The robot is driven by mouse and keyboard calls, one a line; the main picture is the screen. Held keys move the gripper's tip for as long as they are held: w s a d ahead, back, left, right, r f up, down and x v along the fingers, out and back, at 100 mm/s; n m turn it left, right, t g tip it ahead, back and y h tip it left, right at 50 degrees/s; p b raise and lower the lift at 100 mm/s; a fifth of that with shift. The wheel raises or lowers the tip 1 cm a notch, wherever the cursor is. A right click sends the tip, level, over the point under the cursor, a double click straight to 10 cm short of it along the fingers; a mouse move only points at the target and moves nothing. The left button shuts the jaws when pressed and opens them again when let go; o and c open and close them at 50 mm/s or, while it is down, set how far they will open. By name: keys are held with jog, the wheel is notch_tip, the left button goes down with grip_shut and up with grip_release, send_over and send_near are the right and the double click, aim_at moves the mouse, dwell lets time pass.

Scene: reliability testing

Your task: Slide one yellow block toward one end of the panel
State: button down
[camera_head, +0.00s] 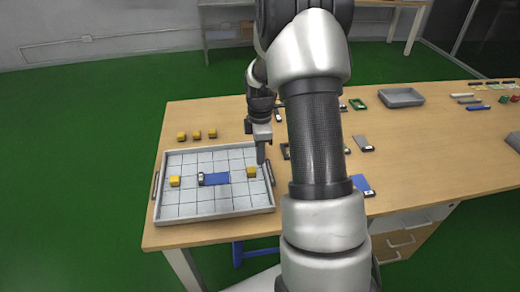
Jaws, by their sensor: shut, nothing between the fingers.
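A grey-white panel (190,207) with a grid of square lines, a raised rim and a dark handle at each end lies on the table. A yellow block (175,181) sits near its left end. Another yellow block (251,172) sits near its right end. Between them lies a blue strip (216,179) with a small dark and white piece (201,179) at its left. My gripper (261,160) is shut and empty, pointing down just right of and behind the right yellow block; I cannot tell whether it touches it.
Several small yellow blocks (197,135) stand in a row behind the panel. My arm hides the table's middle. To the right are a grey tray (401,97), a green frame (357,104), a blue piece (363,187) and small coloured items (474,102).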

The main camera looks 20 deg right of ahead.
aim_at(251, 172)
jog(key=shift+f, duration=2.4)
jog(key=a, duration=0.2)
jog(key=w+a, duration=0.1)
jog(key=a, duration=0.2)
jog(key=shift+w+a, duration=0.35)
